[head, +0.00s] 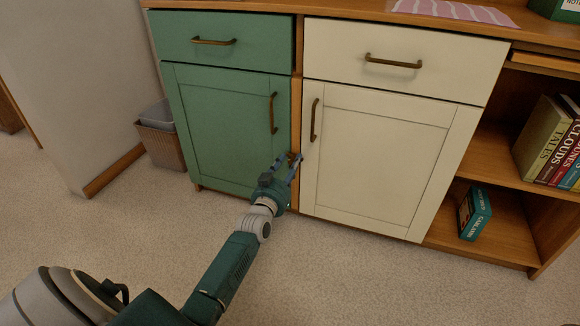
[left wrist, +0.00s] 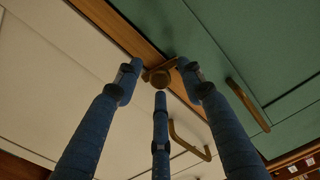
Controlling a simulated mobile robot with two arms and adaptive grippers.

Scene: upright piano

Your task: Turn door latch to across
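The door latch (left wrist: 162,78) is a small brass-brown piece with a round knob and a short bar. It sits on the wooden post (head: 296,100) between the green door (head: 225,125) and the cream door (head: 385,165). In the left wrist view its bar slants crosswise to the post. In the head view the latch is mostly hidden by my fingers. My left gripper (head: 289,160) is at the latch. Its three blue fingers (left wrist: 160,85) are spread around the knob with gaps between them; I cannot tell if any finger touches it. My right gripper is not in view.
Both doors are closed, with vertical handles on the green door (head: 273,113) and cream door (head: 314,119) close beside my gripper. Drawers are above. Open shelves with books (head: 545,140) are at right, a waste basket (head: 160,140) at left. The carpet in front is clear.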

